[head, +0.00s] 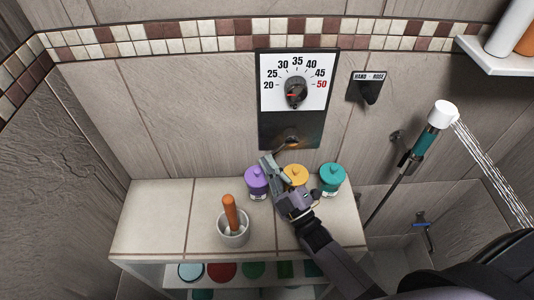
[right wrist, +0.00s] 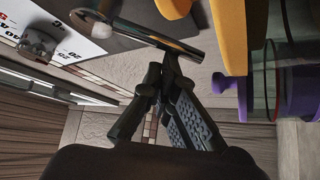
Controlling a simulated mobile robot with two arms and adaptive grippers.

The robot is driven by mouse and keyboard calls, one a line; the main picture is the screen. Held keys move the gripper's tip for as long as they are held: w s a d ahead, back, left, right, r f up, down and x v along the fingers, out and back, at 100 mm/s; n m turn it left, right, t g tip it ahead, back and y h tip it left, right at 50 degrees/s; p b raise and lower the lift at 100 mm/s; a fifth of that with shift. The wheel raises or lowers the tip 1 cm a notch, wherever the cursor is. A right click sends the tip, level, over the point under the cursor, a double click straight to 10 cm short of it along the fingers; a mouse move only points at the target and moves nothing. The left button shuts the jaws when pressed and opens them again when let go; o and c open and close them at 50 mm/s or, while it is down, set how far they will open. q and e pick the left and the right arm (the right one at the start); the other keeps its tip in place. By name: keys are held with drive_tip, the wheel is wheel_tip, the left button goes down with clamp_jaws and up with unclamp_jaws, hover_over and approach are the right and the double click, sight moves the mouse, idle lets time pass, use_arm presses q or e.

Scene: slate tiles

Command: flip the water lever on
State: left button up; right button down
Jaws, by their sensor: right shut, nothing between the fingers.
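The water lever (head: 281,149) is a short metal bar at the bottom of the dark panel under the temperature dial (head: 295,92). In the head view it slants down and left from its round base. In the right wrist view the lever (right wrist: 160,38) is a shiny rod crossing just past my fingertips. My right gripper (head: 267,162) is shut and empty, just below the lever's free end. Its fingers (right wrist: 163,65) also show in the right wrist view; whether they touch the rod I cannot tell. Water streams from the shower head (head: 443,113). My left gripper is not in view.
Purple (head: 256,182), yellow (head: 295,174) and teal (head: 332,178) jars stand on the tiled ledge (head: 160,215) close around my right gripper. A cup with an orange handle (head: 233,228) stands in front. A HAND/ROSE knob (head: 368,88) is on the wall.

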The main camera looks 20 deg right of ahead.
drive_tip(key=shift+s+d+f+n, duration=0.1)
drive_tip(key=shift+d+f+n, duration=0.25)
drive_tip(key=shift+f+n, duration=0.05)
drive_tip(key=shift+d+f, duration=0.1)
idle(0.5)
drive_tip(key=v, duration=1.2)
drive_tip(key=shift+r, duration=0.25)
